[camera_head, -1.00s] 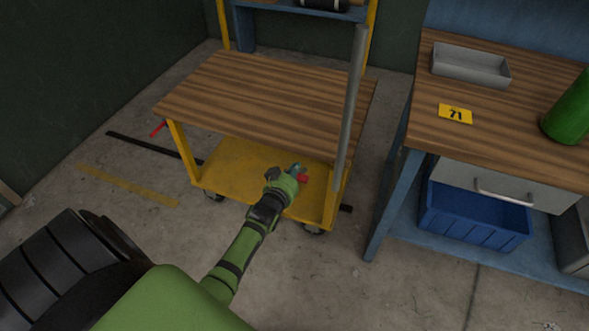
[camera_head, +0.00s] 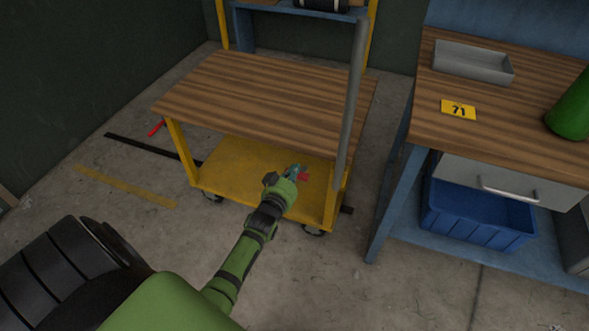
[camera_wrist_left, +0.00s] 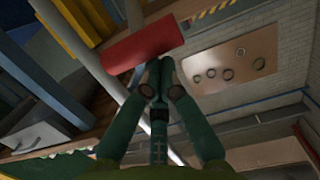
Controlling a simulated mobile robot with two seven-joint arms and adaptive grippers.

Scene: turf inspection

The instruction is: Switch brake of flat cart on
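The flat cart (camera_head: 255,97) has a wood-striped top, a yellow frame and a yellow lower deck (camera_head: 232,166). A red part (camera_head: 304,177) shows by the deck's front right, at my left gripper (camera_head: 296,171). In the left wrist view, a red bar-shaped part (camera_wrist_left: 143,43) lies across the fingertips of the left gripper (camera_wrist_left: 158,66). The fingertips are drawn together just at its lower edge; I see no grip around it, and whether they touch it is unclear. Another red piece (camera_head: 157,129) shows beyond the cart's left side. My right gripper is out of view.
A grey post (camera_head: 351,107) rises near the cart's right side. Floor before the cart is open.

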